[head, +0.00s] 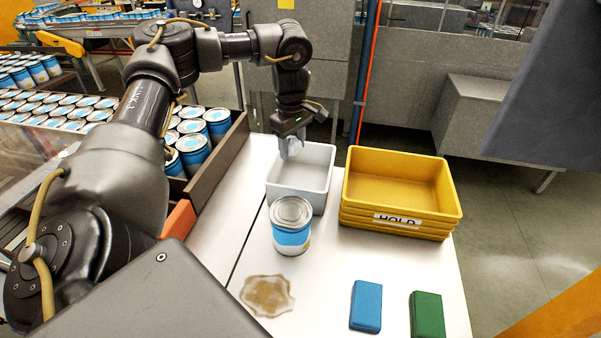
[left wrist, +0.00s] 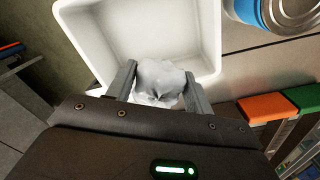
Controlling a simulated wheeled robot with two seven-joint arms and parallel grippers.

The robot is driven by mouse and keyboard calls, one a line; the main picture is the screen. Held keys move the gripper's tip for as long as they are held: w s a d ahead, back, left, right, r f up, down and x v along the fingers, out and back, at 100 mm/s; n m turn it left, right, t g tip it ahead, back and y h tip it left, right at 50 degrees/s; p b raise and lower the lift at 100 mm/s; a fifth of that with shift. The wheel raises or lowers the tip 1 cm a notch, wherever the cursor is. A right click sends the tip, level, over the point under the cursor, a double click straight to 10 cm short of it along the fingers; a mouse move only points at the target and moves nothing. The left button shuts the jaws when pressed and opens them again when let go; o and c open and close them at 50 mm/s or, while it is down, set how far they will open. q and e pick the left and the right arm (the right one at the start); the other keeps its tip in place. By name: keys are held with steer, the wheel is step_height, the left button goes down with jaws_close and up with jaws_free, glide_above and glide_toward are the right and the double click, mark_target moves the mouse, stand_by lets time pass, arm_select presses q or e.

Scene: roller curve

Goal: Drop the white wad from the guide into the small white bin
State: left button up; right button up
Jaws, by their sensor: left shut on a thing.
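The small white bin (head: 301,191) stands on the white table near its far edge, left of the yellow trays. My left gripper (head: 291,150) is over the bin's far left part, pointing down. In the left wrist view its two fingers (left wrist: 158,88) are shut on the crumpled white wad (left wrist: 160,75), with the white bin (left wrist: 103,48) beneath and beyond it. The wad's height above the bin floor is hard to tell. The bin's visible floor is bare. The guide cannot be made out. My right gripper is not in view.
A blue-and-white can (head: 291,237) stands close in front of the bin. Stacked yellow HOLD trays (head: 398,217) are to the right. A brown stain (head: 267,295), a blue block (head: 366,306) and a green block (head: 427,315) lie nearer. Many cans (head: 195,143) fill the railed conveyor at left.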

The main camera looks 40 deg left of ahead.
arm_select(q)
steer(key=f, duration=0.1)
steer(key=w+f, duration=0.1)
steer(key=shift+d+f, duration=0.3)
steer(key=shift+d, duration=0.05)
steer(key=shift+w+a+f, duration=0.1)
steer(key=shift+w+f, duration=0.2)
steer(key=shift+f, duration=0.35)
steer(key=shift+w+f, duration=0.3)
steer(key=shift+f, duration=0.3)
steer(key=o, duration=0.7)
steer(key=shift+w, duration=0.25)
steer(key=shift+o, duration=1.1)
steer(key=shift+w+f, duration=0.15)
steer(key=shift+o, duration=0.5)
steer(key=r, duration=0.5)
steer(key=r+b, duration=0.1)
steer(key=r, duration=0.3)
steer(key=shift+s+a+r, duration=0.15)
steer(key=shift+s+r, duration=0.05)
steer(key=shift+r, duration=0.7)
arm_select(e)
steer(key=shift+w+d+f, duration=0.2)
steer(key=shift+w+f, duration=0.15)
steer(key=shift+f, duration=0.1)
